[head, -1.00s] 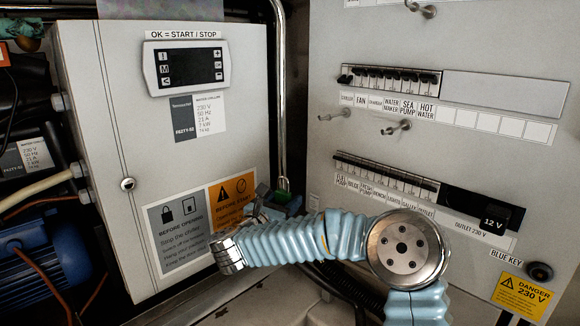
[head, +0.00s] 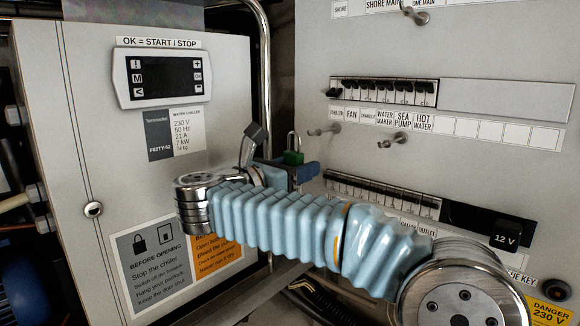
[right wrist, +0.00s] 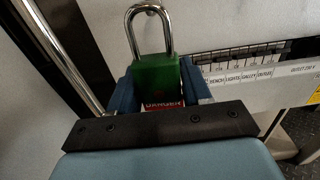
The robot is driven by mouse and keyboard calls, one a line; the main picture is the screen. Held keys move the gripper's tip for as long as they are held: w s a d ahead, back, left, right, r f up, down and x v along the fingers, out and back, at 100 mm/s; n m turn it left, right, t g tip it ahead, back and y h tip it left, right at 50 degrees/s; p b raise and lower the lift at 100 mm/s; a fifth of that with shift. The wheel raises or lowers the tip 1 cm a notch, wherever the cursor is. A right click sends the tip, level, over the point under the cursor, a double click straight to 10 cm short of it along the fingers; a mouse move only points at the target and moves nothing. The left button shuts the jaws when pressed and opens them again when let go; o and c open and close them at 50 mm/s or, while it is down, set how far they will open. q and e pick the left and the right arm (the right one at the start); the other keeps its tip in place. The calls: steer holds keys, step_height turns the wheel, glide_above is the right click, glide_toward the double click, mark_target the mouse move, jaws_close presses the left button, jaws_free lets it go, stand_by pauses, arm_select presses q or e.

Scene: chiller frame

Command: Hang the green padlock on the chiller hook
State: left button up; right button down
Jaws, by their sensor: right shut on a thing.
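The green padlock (head: 292,157) is upright with its silver shackle on top, in front of the grey panel. The chiller hook (head: 324,130) is the metal peg below the leftmost label, to the right of the shackle and slightly higher than the padlock body. My right gripper (head: 297,172) is shut on the padlock body. In the right wrist view the padlock (right wrist: 155,82) sits between the blue fingers, shackle free. A metal hook (right wrist: 149,9) shows at the shackle's top; I cannot tell whether they touch. My left gripper is not in view.
Another hook (head: 393,143) sticks out to the right, and one more (head: 415,14) higher up. A breaker row (head: 384,91) lies above the chiller hook. The chiller box (head: 105,180) and a vertical metal pipe (head: 267,80) stand left of the padlock.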

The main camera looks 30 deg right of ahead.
steer(key=w+d+f, duration=0.1)
steer(key=w+d, duration=0.1)
steer(key=d, duration=0.4)
steer(key=shift+w+d+f, duration=0.2)
steer(key=shift+w+f, duration=0.05)
steer(key=shift+f, duration=0.1)
stand_by(0.4)
stand_by(0.6)
steer(key=shift+c, duration=2.1)
jaws_free()
steer(key=shift+a, duration=0.1)
